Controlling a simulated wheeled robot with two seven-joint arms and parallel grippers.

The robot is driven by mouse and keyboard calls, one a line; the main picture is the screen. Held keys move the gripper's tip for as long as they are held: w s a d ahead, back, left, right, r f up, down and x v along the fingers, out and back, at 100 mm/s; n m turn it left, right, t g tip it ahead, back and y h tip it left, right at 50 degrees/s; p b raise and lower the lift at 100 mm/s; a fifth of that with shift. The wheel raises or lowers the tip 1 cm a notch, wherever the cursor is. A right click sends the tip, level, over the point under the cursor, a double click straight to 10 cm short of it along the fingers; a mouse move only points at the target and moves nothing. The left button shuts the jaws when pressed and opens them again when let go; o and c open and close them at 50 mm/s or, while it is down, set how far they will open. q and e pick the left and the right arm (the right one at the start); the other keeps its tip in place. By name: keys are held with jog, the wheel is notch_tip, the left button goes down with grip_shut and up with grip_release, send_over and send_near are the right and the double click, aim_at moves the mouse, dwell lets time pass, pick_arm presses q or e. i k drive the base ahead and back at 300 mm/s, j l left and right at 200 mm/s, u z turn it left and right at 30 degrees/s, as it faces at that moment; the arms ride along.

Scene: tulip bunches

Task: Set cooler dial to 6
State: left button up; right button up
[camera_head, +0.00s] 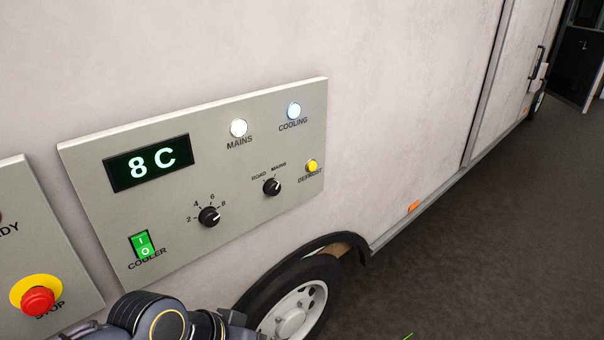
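The cooler dial (209,216) is a small black knob on the grey control panel (228,165), with marks 2, 4, 6 and 8 around its upper side. Its pale pointer line seems to lie toward the 8, though it is small. The display (147,163) above it reads 8 C in pale green digits. Links of one of my arms show at the bottom edge, below the panel and apart from the dial. No gripper fingers are visible, and nothing touches the dial.
A green COOLER switch (142,244), a ROAD/MAINS knob (271,187) and a yellow DEFROST button (312,166) share the panel. Both MAINS and COOLING lamps look lit. A red STOP button (38,300) is at lower left. A wheel (298,308) stands below; dark floor lies clear at right.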

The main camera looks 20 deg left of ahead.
aim_at(210, 217)
jog(key=u, duration=1.4)
